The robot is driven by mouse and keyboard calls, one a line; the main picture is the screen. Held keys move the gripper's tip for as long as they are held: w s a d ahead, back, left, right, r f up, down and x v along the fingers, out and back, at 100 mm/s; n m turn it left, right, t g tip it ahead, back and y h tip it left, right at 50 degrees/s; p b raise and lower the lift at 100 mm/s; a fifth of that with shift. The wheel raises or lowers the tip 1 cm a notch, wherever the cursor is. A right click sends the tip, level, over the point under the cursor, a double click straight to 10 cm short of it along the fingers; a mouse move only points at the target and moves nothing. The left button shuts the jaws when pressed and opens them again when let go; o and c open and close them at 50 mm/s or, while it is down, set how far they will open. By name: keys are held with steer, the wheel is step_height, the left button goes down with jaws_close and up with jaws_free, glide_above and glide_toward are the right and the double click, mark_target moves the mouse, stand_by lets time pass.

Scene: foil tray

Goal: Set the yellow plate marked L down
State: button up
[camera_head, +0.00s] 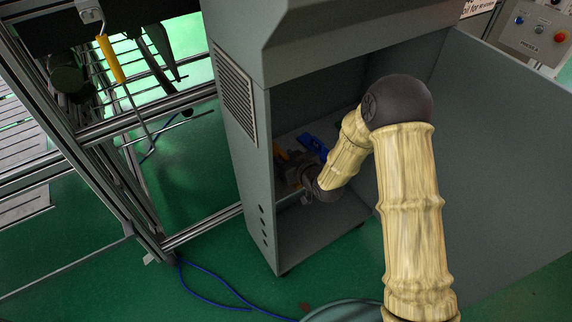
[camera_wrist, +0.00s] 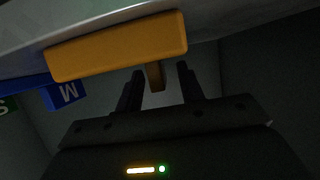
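The yellow plate (camera_wrist: 115,48) is in front of my gripper in the wrist view, tilted, just under a grey metal surface. A letter on it cannot be seen. A small yellow tab (camera_wrist: 155,76) stands between my fingertips. My gripper (camera_wrist: 160,82) has its fingers apart, with a dark gap on each side of the tab. In the head view my gripper (camera_head: 297,172) is low inside the grey cabinet, mostly hidden by my wrist, with a bit of yellow (camera_head: 281,154) beside it.
A metal frame (camera_head: 120,200) stands to the left.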

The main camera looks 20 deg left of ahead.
mark_target(285, 156)
steer(key=shift+w+a+f, duration=0.15)
steer(key=shift+w+a, duration=0.05)
steer(key=shift+w, duration=0.05)
stand_by(0.3)
jaws_close()
step_height(285, 156, up, 10)
steer(key=shift+r+p, duration=0.1)
steer(key=shift+p, duration=1.05)
